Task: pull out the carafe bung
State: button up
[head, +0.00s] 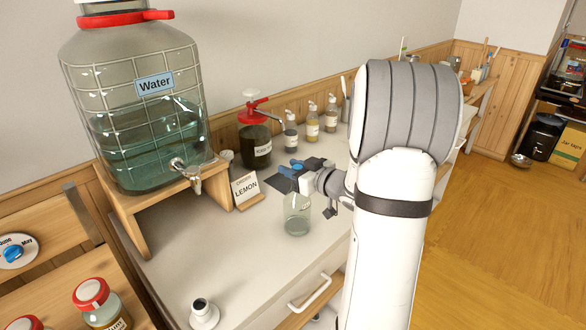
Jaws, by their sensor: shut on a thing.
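The clear glass carafe (297,218) stands on the pale counter, right of the lemon sign, with some liquid low inside it. My gripper (303,183) reaches in from the right at the top of the carafe, with its jaws shut at the mouth.
A large water jar (140,125) with a tap stands on a wooden stand (165,190) at left. A lemon sign (245,189), a red-topped pump bottle (255,147) and smaller bottles (312,124) stand nearby. A small white cup-like piece (203,314) sits in front. The counter front is mostly clear.

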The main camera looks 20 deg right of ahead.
jog(key=shift+r+p, duration=0.35)
jog(key=shift+r, duration=0.35)
notch_tip(320, 180, up, 6)
jog(key=p, duration=0.5)
jog(key=shift+r, duration=0.15)
